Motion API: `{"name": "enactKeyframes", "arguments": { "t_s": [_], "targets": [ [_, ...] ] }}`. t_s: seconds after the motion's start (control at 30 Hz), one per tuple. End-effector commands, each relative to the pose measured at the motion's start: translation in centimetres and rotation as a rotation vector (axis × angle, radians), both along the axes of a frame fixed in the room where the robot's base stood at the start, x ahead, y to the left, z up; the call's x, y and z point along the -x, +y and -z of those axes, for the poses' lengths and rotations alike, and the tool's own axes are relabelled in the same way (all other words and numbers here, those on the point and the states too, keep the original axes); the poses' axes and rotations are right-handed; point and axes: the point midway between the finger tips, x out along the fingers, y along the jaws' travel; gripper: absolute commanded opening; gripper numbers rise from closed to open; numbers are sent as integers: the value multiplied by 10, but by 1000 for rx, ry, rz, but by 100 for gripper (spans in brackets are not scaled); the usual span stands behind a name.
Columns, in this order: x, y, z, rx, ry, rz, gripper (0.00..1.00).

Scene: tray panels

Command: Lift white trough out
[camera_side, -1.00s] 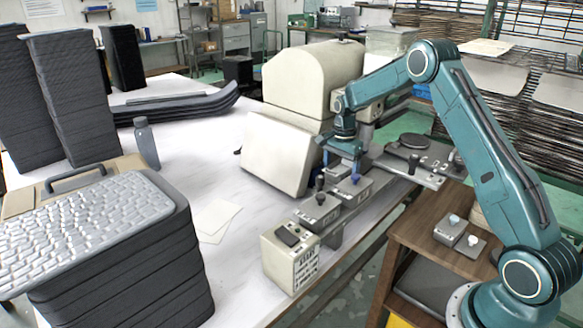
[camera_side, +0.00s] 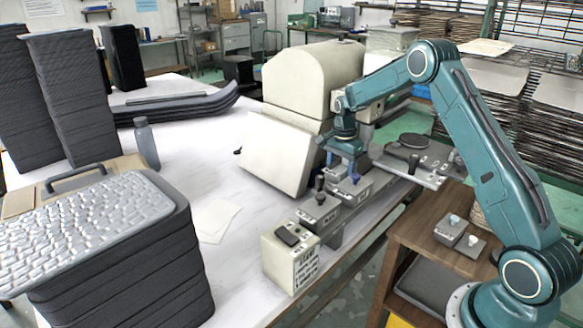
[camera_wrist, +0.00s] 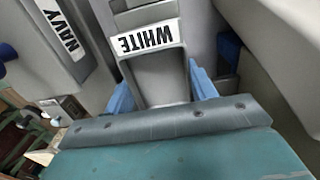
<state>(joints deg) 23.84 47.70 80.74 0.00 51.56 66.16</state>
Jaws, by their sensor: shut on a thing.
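The white trough is a grey metal piece with a "WHITE" label (camera_wrist: 148,38) in the wrist view. It also shows in the side view (camera_side: 352,190), in the row of grey units on the table's right edge. My gripper (camera_wrist: 160,92) has its blue fingers on both sides of the trough's grey end part and is shut on it. In the side view my gripper (camera_side: 343,168) points down over the trough. The trough still sits in the row, and I cannot tell any gap under it. My gripper hides part of it.
The navy trough (camera_side: 318,212), labelled "NAVY", stands close beside the white one with a black knob on it. A cream control box (camera_side: 290,260) is in front. A large cream machine (camera_side: 280,155) stands close behind and left.

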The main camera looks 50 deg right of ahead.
Motion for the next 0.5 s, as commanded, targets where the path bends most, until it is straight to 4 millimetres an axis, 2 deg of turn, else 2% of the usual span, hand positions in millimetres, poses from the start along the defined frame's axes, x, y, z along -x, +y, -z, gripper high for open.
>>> {"name": "enactKeyframes", "arguments": {
  "t_s": [0.27,0.5],
  "targets": [
    [-1,0,-11,1,-2,0,25],
    [-1,0,-41,2,-5,0,25]
  ]
}}
